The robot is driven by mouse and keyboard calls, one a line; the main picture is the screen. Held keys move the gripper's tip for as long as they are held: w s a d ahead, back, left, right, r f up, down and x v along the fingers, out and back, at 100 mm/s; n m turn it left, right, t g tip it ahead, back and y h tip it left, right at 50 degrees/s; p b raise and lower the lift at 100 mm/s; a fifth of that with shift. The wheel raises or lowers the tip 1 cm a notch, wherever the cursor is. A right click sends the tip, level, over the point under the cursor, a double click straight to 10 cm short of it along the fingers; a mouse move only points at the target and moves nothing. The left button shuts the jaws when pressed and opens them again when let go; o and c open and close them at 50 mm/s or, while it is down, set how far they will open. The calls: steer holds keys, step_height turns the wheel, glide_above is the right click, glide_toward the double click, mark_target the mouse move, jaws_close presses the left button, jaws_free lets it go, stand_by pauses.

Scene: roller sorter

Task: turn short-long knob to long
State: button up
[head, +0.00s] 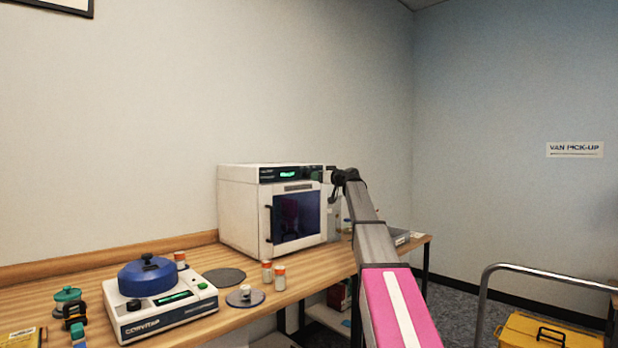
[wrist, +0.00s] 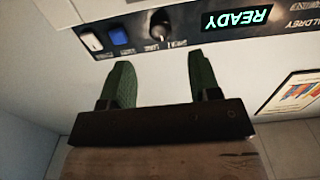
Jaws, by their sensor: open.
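The knob is roughly in line with the gap, apart from both fingers. In the head view my gripper (head: 338,177) is at the upper right front of the white cabinet (head: 240,205), largely hidden by my wrist.
A lit READY display (wrist: 236,18), blue button (wrist: 118,35) and pale button (wrist: 91,40) flank the knob. On the wooden bench (head: 150,265) stand a white device with a blue lid (head: 148,274) and small jars (head: 267,272). A yellow crate (head: 520,335) is at lower right.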

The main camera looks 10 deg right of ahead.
mark_target(308, 175)
steer(key=x, duration=0.7)
steer(key=shift+w, duration=0.1)
steer(key=shift+a, duration=0.1)
steer(key=shift+c, duration=0.4)
steer(key=c, duration=0.9)
